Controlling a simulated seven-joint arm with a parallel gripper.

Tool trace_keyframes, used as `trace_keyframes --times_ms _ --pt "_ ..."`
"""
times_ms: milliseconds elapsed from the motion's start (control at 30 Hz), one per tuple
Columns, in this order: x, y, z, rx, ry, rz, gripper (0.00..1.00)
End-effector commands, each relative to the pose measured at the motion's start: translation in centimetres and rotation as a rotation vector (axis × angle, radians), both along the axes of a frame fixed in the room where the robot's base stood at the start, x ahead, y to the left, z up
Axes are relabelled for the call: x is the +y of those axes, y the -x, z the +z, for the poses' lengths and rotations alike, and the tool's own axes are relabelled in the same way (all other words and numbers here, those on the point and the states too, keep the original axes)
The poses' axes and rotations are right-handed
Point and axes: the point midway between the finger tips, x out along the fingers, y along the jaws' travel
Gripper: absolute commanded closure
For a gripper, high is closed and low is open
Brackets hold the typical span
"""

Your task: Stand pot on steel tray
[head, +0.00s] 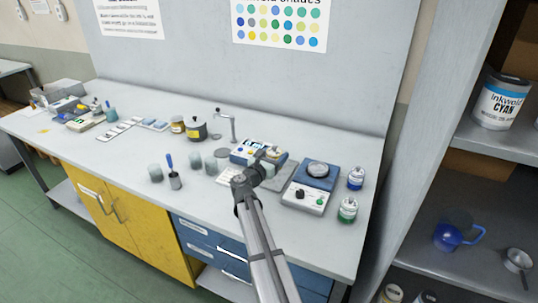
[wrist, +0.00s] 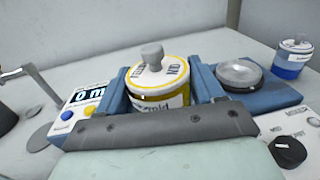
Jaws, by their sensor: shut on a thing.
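My gripper (head: 270,158) is above the right part of the bench. In the wrist view its blue fingers (wrist: 162,88) are shut on the sides of a pot (wrist: 158,78). The pot is upright, with a white lid, grey knob and yellow-banded label. In the head view the pot is small and mostly hidden by the gripper. A flat grey surface (head: 283,178) lies below and beside my gripper; I cannot tell whether it is the steel tray. I cannot tell the gap beneath the pot.
A blue scale (head: 317,172) with a round steel pan stands right, beside blue (head: 356,178) and green (head: 347,210) jars. A display unit (head: 243,151) stands close left of my gripper. A tap-like post (head: 232,125) and dark pot (head: 196,129) stand behind left. The front bench edge is fairly clear.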

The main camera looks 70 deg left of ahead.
Motion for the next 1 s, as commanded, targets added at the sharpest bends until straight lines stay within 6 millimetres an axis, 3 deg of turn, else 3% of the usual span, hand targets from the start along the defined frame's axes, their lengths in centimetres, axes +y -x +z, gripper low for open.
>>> trace_keyframes --times_ms 267,800,1000 --pt "0.0 -0.1 -1.0 0.0 0.0 -0.004 0.74" --pt "0.0 0.0 -5.6 -0.001 0.0 -0.003 0.74" --pt "0.0 0.0 -6.1 -0.001 -0.001 -0.003 0.74"
